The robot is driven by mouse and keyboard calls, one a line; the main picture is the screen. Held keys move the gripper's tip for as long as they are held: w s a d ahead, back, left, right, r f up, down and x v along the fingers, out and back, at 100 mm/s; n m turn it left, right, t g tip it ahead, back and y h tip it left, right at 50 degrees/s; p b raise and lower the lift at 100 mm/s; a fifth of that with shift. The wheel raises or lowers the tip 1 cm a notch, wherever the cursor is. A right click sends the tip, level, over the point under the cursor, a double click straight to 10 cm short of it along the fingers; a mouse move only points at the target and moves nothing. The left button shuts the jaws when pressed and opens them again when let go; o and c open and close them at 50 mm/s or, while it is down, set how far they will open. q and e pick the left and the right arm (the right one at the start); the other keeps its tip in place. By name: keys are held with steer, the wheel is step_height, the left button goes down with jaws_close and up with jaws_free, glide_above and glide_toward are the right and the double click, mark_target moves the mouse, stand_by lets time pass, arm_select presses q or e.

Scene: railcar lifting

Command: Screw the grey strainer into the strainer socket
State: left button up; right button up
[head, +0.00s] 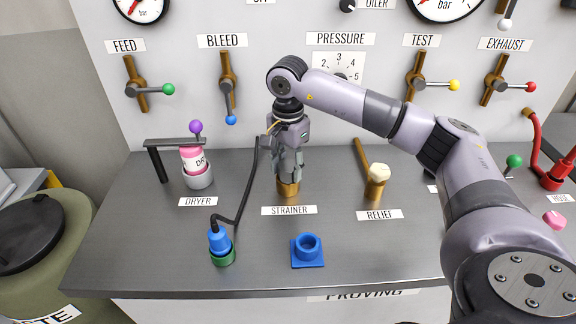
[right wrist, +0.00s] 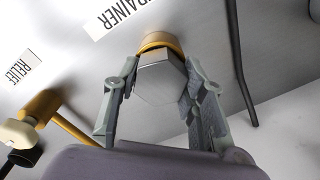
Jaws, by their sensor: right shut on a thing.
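The grey strainer (right wrist: 160,80) is a hexagonal grey piece in the right wrist view. It sits at the brass strainer socket (right wrist: 161,41), between my fingers. In the head view the brass socket (head: 288,188) stands behind the STRAINER label, and my fingers hide most of the strainer. My right gripper (head: 288,172) points down over the socket and is shut on the strainer. It also shows in the right wrist view (right wrist: 160,92), with one finger on each side of the strainer. How deep the strainer sits in the socket cannot be told. My left gripper is not in view.
Left of the socket are a black hose with a blue plug (head: 219,240) and the pink dryer (head: 194,160) in its cup. The brass relief valve (head: 376,182) stands to the right. A blue square holder (head: 308,250) sits in front. The bench front middle right is clear.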

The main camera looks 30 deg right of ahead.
steer(key=c, duration=0.3)
steer(key=m, duration=0.6)
steer(key=shift+m+p, duration=0.3)
steer(key=shift+p, duration=0.1)
steer(key=m, duration=0.3)
steer(key=shift+m+p, duration=0.3)
steer(key=shift+m, duration=0.1)
steer(key=m, duration=0.4)
steer(key=shift+f, duration=0.1)
steer(key=o, duration=1)
